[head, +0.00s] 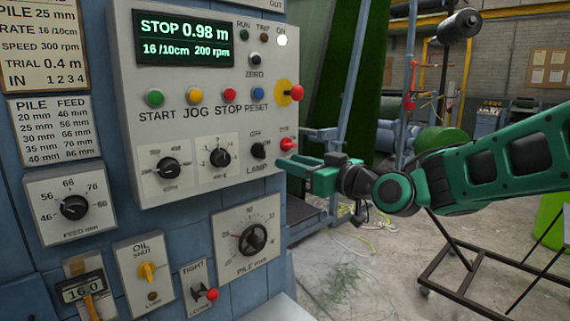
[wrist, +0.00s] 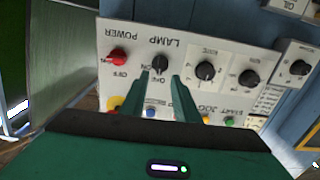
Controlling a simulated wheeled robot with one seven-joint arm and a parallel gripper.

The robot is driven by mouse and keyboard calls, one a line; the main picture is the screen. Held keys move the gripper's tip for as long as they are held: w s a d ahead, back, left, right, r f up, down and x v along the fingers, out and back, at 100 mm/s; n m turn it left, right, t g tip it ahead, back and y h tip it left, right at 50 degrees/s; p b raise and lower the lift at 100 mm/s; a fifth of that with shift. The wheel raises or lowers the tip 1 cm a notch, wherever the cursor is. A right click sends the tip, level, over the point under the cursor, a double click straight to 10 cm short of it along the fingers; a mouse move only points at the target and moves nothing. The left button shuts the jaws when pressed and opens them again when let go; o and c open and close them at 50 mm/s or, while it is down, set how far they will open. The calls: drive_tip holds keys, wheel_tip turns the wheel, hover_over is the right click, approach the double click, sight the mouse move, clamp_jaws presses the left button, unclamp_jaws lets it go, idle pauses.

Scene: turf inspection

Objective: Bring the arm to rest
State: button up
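My gripper (head: 292,167) is green and reaches in from the right, its fingers pointing at the grey control panel (head: 130,100). In the wrist view its two fingers (wrist: 160,82) stand apart with nothing held between them. The black lamp knob (head: 258,151) sits on the panel just left of the fingers; in the wrist view the lamp knob (wrist: 160,63) appears beyond the gap between the fingertips. I cannot tell the exact distance, but no contact shows. My green and black arm is stretched out across the right of the head view.
The panel carries a lit display (head: 185,40), coloured buttons, a red power knob (head: 288,144) and a red stop knob on yellow (head: 296,92). Dials and a red-tipped lever (head: 211,294) sit lower down. A dark metal frame (head: 470,265) stands at right. Open floor (head: 350,270) lies below my arm.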

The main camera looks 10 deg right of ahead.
drive_tip(key=shift+f, duration=0.1)
drive_tip(key=s+d+f+m+g+h, duration=0.3)
drive_tip(key=s+d+f+h, duration=0.15)
drive_tip(key=d+f, duration=0.5)
drive_tip(key=s+d+f+m+g+h, duration=0.2)
drive_tip(key=s+d+f+g+h, duration=0.3)
drive_tip(key=d+f, duration=0.4)
drive_tip(key=s+d+f+m+g, duration=0.2)
drive_tip(key=s+d, duration=0.1)
drive_tip(key=s, duration=0.5)
drive_tip(key=s+d+f+m+g, duration=0.2)
drive_tip(key=s+d+m, duration=0.1)
drive_tip(key=s, duration=0.6)
drive_tip(key=s+d+f+m+g, duration=0.2)
drive_tip(key=s+d, duration=0.3)
drive_tip(key=s, duration=0.4)
drive_tip(key=shift+s+m+g, duration=0.2)
drive_tip(key=shift+m+g, duration=0.4)
drive_tip(key=shift+m, duration=0.1)
drive_tip(key=shift+w+f+h, duration=0.25)
drive_tip(key=shift+w, duration=0.4)
